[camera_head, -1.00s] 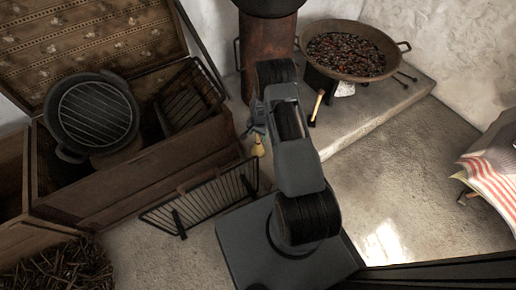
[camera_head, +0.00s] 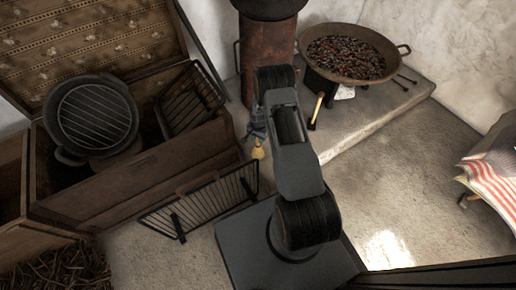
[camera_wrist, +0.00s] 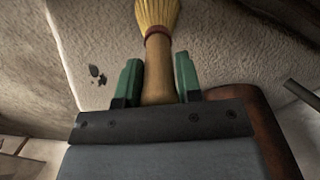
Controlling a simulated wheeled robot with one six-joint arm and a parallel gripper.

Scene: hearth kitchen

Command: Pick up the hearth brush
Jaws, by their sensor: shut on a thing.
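The hearth brush (camera_wrist: 157,18) has straw-yellow bristles, a reddish binding and a light wooden handle. In the wrist view its handle runs between the two green fingers of my gripper (camera_wrist: 158,78), which is shut on it. The bristles point away from my gripper, to the top of the picture. In the head view the small yellow bristle end (camera_head: 258,153) shows beside my arm, just below my gripper (camera_head: 257,138). The rest of the brush is hidden there.
A brown stove pipe (camera_head: 268,60) and a pan of embers (camera_head: 347,52) stand on the raised stone hearth (camera_head: 385,104). A black rack (camera_head: 202,202) stands near my base. An open chest (camera_head: 150,183) holds a pot (camera_head: 95,112).

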